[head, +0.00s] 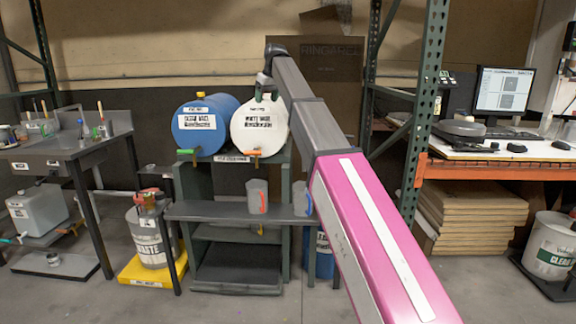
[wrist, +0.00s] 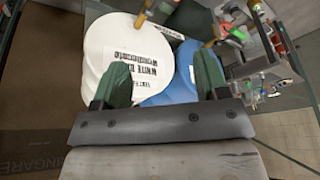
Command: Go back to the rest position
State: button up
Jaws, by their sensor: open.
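My gripper (wrist: 163,72) is open and empty in the wrist view, its two green fingers spread apart in front of the white drum (wrist: 125,50). In the head view my gripper (head: 267,94) is at the upper part of the white drum (head: 255,128), pointing down; I cannot tell whether it touches the drum. My arm reaches up and forward from the lower right. The blue drum (head: 205,135) lies beside the white one on the rack (head: 180,185); it also shows behind the right finger in the wrist view (wrist: 181,84).
A green upright post (head: 427,100) stands close right of my arm. A waste bin (head: 150,240) is at left. Floor in front is clear.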

jog(key=s+d+f+m, duration=0.1)
jog(key=s+d+f, duration=0.3)
jog(key=f, duration=0.8)
jog(key=s+d+f+m+g+h, duration=0.1)
jog(key=s+d+f+m, duration=0.15)
jog(key=d+f, duration=0.65)
jog(key=s+d+f, duration=0.2)
jog(key=s+f, duration=0.2)
jog(key=f, duration=1)
jog(key=s+d+f+m, duration=0.1)
jog(key=s+d+f, duration=0.3)
jog(key=s+f, duration=0.4)
jog(key=s+d+f+m+g+h, duration=0.1)
jog(key=s+d+f, duration=0.3)
jog(key=s+f, duration=0.5)
jog(key=s+d+f+m+g, duration=0.1)
jog(key=s+d+f, duration=0.3)
jog(key=s+f, duration=0.4)
jog(key=shift+s+d+f+m+h, duration=0.2)
jog(key=shift+s+d+m+h, duration=0.1)
jog(key=shift+s+m, duration=0.25)
